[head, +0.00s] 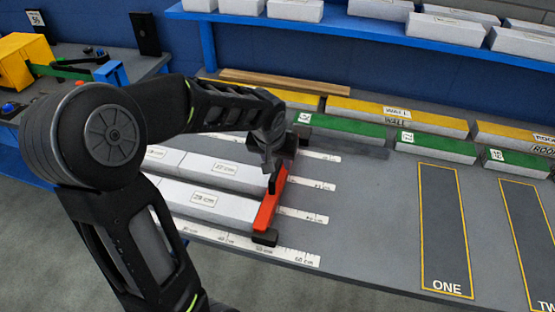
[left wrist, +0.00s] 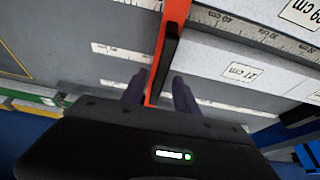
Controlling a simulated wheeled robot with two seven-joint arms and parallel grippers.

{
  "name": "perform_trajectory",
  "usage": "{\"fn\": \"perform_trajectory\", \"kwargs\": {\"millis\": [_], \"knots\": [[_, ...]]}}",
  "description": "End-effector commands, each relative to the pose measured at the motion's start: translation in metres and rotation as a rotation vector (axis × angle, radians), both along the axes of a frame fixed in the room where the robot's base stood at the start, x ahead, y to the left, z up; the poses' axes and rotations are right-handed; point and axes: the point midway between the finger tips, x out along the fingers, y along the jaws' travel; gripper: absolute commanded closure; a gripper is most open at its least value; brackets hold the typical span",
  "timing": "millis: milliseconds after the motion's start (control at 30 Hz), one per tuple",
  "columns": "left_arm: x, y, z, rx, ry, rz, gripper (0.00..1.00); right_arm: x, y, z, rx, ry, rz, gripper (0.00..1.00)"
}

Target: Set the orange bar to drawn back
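The orange bar (head: 268,203) lies across the ruler strips at the right end of the pale panels, with a black foot (head: 265,237) at its near end. It also shows in the left wrist view (left wrist: 176,18), with a black upright piece (left wrist: 164,60) on it. My left gripper (head: 271,170) is over the far part of the bar, pointing down. In the left wrist view its two fingers (left wrist: 160,92) stand on either side of the bar and the black piece, with narrow gaps showing. The fingertips' contact is partly hidden. My right gripper is out of view.
Pale panels marked 27 cm (head: 226,168) and 29 cm (head: 204,199) lie left of the bar. A ruler (head: 290,253) runs along the near edge. Green-topped blocks (head: 349,128) and yellow-topped blocks (head: 397,114) line the back. Bench right of the bar is clear, up to outlined area ONE (head: 445,230).

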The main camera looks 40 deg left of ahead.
Motion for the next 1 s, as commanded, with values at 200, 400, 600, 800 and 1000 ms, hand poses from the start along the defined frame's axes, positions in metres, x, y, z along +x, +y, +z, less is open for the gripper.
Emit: {"fn": "perform_trajectory", "kwargs": {"millis": [200, 400, 600, 800, 1000], "knots": [[0.0000, -0.0002, 0.0003, 0.000, 0.000, 0.000, 0.73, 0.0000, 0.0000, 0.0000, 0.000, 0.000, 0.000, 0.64], [0.0000, -0.0002, 0.0004, 0.000, 0.000, 0.000, 0.89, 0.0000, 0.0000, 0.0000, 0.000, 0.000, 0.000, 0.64], [0.0000, -0.0003, 0.0005, 0.000, 0.000, 0.000, 1.00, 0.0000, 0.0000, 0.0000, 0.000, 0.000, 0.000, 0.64], [0.0001, -0.0003, 0.0006, 0.000, 0.000, -0.001, 1.00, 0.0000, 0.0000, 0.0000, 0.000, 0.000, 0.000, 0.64], [0.0001, -0.0004, 0.0006, 0.000, 0.000, -0.001, 1.00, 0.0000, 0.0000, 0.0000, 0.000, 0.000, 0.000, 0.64]]}}
